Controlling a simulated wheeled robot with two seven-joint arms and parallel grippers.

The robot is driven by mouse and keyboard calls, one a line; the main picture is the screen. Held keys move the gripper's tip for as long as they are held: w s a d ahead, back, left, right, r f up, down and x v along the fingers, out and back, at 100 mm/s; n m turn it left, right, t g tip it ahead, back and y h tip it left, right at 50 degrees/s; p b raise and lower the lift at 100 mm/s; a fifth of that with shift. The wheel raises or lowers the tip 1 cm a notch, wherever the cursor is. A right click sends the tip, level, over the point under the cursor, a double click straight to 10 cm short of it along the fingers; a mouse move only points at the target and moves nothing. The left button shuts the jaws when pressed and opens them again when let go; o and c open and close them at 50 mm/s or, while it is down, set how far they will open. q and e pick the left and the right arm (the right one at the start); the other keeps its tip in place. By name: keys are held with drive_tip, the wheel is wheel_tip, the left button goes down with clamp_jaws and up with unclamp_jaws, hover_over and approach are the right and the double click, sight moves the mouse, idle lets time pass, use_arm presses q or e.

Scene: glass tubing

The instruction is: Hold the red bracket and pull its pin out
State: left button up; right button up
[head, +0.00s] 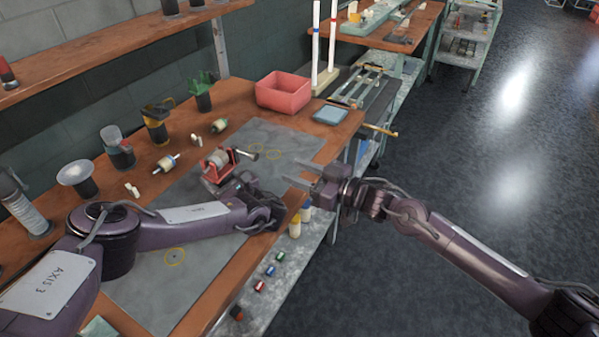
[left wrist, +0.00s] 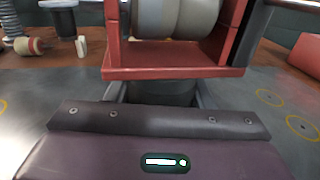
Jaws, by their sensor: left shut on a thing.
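The red bracket (head: 211,176) stands on the grey mat with a grey roller (head: 217,158) between its cheeks. A pin (head: 247,154) with a dark end sticks out of its right side. My left gripper (head: 226,186) is at the bracket's near side and shut on it; its fingers are mostly hidden. In the left wrist view the bracket's red base (left wrist: 165,71) fills the top middle, with the roller (left wrist: 174,18) above. My right gripper (head: 298,172) is open and empty, right of the pin and apart from it, its fingers pointing left near the bench edge.
The grey mat (head: 185,275) lies on the wooden bench. A red bin (head: 284,93) and a blue tray (head: 330,115) stand behind. Several small parts and stands line the wall side. Bottles (head: 295,227) stand on a lower shelf. Open floor (head: 470,190) lies to the right.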

use_arm(q)
drive_tip(key=o, duration=1.3)
